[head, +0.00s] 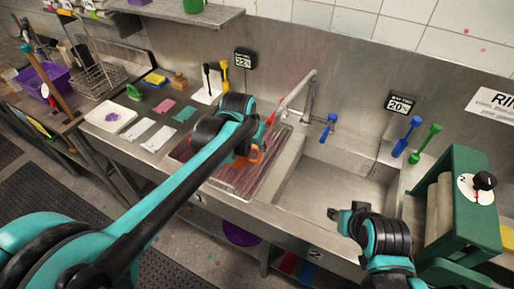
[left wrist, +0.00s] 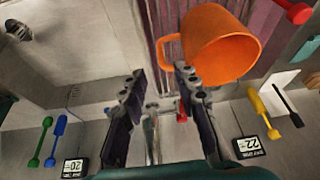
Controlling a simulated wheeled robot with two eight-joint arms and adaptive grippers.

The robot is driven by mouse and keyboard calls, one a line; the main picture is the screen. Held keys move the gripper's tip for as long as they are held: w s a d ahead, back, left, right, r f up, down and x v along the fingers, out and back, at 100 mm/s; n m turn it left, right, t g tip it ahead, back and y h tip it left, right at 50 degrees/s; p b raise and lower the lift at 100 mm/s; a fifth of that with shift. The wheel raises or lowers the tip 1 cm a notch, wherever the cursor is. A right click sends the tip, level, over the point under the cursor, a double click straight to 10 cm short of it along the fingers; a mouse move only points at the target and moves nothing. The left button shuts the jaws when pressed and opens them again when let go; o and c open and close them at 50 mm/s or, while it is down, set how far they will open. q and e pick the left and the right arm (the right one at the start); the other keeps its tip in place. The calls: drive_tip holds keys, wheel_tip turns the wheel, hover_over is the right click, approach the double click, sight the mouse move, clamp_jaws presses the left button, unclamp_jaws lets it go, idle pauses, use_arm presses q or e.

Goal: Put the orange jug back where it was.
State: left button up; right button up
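The orange jug (left wrist: 222,48) shows large in the left wrist view, mouth toward the camera, tilted in that picture. Its handle (left wrist: 166,50) points left in that view. In the head view only part of the jug (head: 256,154) shows behind my left wrist, over the striped drain area left of the sink. My left gripper (left wrist: 158,78) is open, its two fingers apart. One fingertip overlaps the jug's handle side; I cannot tell whether it touches. My right gripper (head: 340,213) is over the front of the sink, away from the jug; its opening is unclear.
The sink (head: 325,195) with its tap (head: 309,95) lies right of the drain area (head: 240,186). A green roller press (head: 465,200) stands at the right. Cloths, a white tray (head: 110,117) and a purple basket (head: 42,79) are at the left.

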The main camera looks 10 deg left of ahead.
use_arm(q)
drive_tip(key=s+a+n+t, duration=0.1)
drive_tip(key=s+a, duration=0.2)
drive_tip(key=s, duration=0.3)
drive_tip(key=s+a+n+t, duration=0.1)
drive_tip(key=s+a, duration=0.2)
drive_tip(key=s, duration=0.3)
drive_tip(key=s+a+f+n+y, duration=0.1)
drive_tip(key=s+a, duration=0.2)
drive_tip(key=s, duration=0.4)
drive_tip(key=shift+a+t, duration=0.4)
drive_tip(key=shift+s+f, duration=0.1)
wheel_tip(320, 180, down, 3)
drive_tip(key=b, duration=0.3)
